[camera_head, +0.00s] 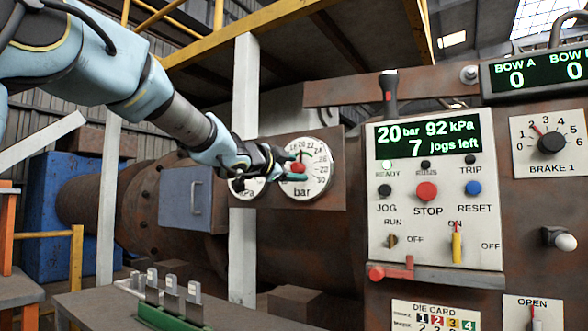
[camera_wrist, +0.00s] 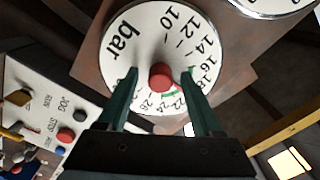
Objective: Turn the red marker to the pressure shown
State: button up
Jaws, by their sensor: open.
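The bar gauge (camera_head: 318,185) is a round white dial on a rusty plate, with numbers from about 10 to 30. Its red marker knob (camera_head: 298,168) sits at the dial centre and shows as a red cylinder (camera_wrist: 161,77) in the wrist view. My gripper (camera_head: 292,165) is at the dial face, with its two green fingers (camera_wrist: 161,73) open on either side of the knob. I see a gap between each finger and the knob. A short red mark shows near the 20-22 numbers, partly hidden by a finger. The display (camera_head: 428,140) reads 20 bar, 92 kPa, 7 jogs left.
A kPa gauge (camera_head: 240,188) sits just left, partly behind my gripper. The control panel (camera_head: 400,235) to the right carries JOG, STOP and RESET buttons and a yellow-handled switch (camera_head: 456,247). A brake dial (camera_head: 551,143) is farther right. A green rack (camera_head: 165,316) stands below on a bench.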

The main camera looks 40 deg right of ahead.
jog(key=b+v, duration=0.1)
jog(key=v, duration=0.9)
jog(key=shift+a, duration=0.35)
jog(key=w+a+f+n+t+y+p, duration=0.2)
jog(key=w+a+f+n+t+y, duration=0.5)
jog(key=w+a+f, duration=0.5)
jog(key=w+a+f+n+g+y+p, duration=0.1)
jog(key=w+a+f+n+y, duration=0.1)
jog(key=w+a+f+n, duration=0.25)
jog(key=w+a+f+n+g+y, duration=0.1)
jog(key=a+f+n+y, duration=0.2)
jog(key=a+f, duration=0.35)
jog(key=s+a+f+n+g+y+p, duration=0.1)
jog(key=a+f+n, duration=0.15)
jog(key=a, duration=0.35)
jog(key=s+a+f+n+y+p, duration=0.1)
jog(key=a+f+y, duration=0.15)
jog(key=a, duration=0.25)
jog(key=s+a+f+n+g+y+p, duration=0.1)
jog(key=s+a+f+n+g, duration=0.6)
jog(key=s+a+f, duration=0.4)
jog(key=s+a, duration=0.3)
jog(key=s, duration=0.1)
jog(key=shift+y, duration=0.35)
jog(key=shift+s+a, duration=0.1)
